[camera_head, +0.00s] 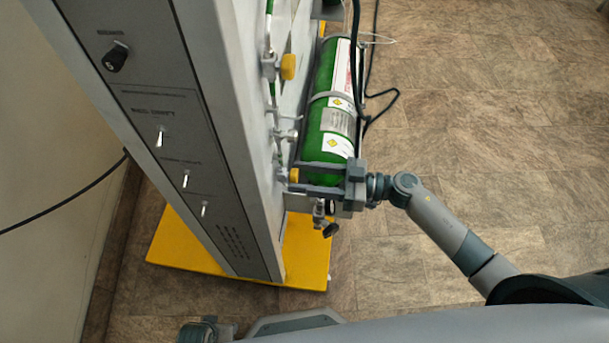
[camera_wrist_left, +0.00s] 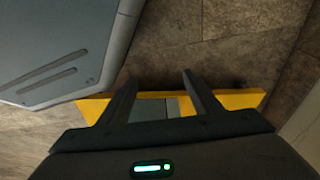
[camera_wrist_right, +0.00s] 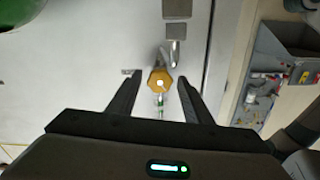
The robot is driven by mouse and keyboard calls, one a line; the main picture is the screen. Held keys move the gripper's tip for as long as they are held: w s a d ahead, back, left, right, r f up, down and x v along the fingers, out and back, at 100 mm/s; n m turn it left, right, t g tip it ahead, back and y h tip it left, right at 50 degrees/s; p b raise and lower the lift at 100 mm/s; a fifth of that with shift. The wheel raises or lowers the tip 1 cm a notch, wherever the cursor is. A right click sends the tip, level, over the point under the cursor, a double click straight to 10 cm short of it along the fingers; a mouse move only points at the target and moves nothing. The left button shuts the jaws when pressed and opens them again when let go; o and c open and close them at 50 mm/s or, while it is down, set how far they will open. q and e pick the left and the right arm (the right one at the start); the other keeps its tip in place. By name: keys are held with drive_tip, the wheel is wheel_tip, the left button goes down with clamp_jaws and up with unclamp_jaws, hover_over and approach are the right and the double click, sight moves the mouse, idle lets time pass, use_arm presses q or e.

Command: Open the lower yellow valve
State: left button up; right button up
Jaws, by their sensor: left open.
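The lower yellow valve (camera_head: 294,175) is a small yellow knob on the side of the grey cabinet, beside the green cylinder. In the right wrist view the yellow knob (camera_wrist_right: 159,80) lies between the fingertips. My right gripper (camera_wrist_right: 160,76) is open, with one finger on each side of the knob and a gap visible on both sides. In the head view its fingers reach left across the cylinder's lower end. An upper yellow valve (camera_head: 288,66) sits higher on the same side. My left gripper (camera_wrist_left: 159,78) is open and empty, above the yellow base and floor.
The grey cabinet (camera_head: 227,130) stands on a yellow base plate (camera_head: 312,270). The strapped green cylinder (camera_head: 321,75) and a dark hose (camera_head: 383,108) are close to my right gripper. The tiled floor to the right is clear. A grey bin with small items (camera_wrist_right: 270,80) shows in the right wrist view.

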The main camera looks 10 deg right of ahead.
drive_tip(key=c, duration=0.8)
use_arm(q)
drive_tip(key=shift+w+r, duration=0.1)
drive_tip(key=shift+r, duration=0.1)
drive_tip(key=shift+s+f+p, duration=0.15)
drive_tip(key=shift+f+p, duration=0.2)
drive_tip(key=shift+f, duration=0.15)
drive_tip(key=shift+s+f+p, duration=0.15)
drive_tip(key=shift+f+p, duration=0.15)
drive_tip(key=shift+f, duration=0.2)
use_arm(e)
drive_tip(key=shift+n, duration=3.4)
